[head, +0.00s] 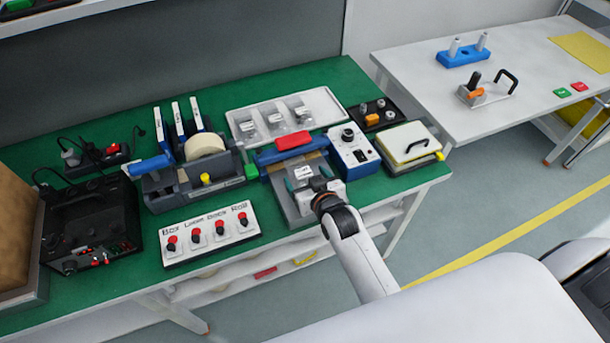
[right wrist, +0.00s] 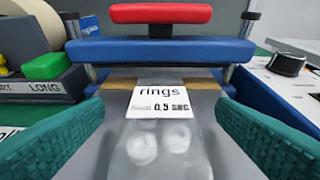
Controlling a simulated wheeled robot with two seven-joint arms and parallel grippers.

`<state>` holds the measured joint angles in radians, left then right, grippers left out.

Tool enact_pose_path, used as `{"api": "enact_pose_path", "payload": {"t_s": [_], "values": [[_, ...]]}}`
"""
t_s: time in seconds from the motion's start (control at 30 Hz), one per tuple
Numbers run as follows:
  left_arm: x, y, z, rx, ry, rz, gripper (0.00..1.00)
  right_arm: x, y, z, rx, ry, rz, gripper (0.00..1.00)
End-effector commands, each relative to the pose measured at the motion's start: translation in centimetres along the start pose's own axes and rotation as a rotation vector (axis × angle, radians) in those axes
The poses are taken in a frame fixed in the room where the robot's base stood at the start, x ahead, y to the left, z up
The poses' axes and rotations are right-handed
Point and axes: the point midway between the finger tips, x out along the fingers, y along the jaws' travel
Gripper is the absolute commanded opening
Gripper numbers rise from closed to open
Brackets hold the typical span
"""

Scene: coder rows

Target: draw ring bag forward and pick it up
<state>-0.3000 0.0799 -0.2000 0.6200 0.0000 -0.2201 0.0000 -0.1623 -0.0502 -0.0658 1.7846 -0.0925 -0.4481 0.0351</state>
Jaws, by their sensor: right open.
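The ring bag (right wrist: 160,140) is a clear bag with white rings inside and a white label reading "rings" and "0.5 sec". It lies on the grey plate of the blue sealer (right wrist: 160,50), its label end close to the sealer's jaw. In the head view its label (head: 303,172) shows just in front of the sealer. My right gripper (right wrist: 160,130) is open, with its green fingers on either side of the bag and a gap visible at both sides. In the head view the right gripper (head: 309,180) partly hides the bag. My left gripper is not in view.
A tape dispenser (head: 185,180) stands left of the sealer and a control box with a knob (head: 353,158) stands right. A white tray (head: 235,115) with several bags is behind. A switch panel (head: 210,232) lies front left. Bare green bench lies at its right front.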

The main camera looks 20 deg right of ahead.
Motion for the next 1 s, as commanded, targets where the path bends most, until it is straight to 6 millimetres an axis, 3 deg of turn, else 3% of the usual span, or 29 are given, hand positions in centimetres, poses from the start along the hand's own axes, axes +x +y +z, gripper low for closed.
{"api": "enact_pose_path", "payload": {"t_s": [0.2, 0.5, 0.8, 1.0], "values": [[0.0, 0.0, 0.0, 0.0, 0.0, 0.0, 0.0, 1.5, 0.0, 0.1, 0.0, -0.001, 0.0, 0.8], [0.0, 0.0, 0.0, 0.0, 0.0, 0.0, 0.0, 1.6, 0.0, 0.0, 0.0, -0.001, 0.0, 0.8], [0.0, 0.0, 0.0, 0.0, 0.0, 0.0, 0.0, 1.6, 0.0, 0.0, 0.0, 0.0, 0.0, 0.31], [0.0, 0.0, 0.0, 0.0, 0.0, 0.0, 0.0, 1.6, 0.0, 0.0, 0.0, 0.0, 0.0, 0.31]]}}
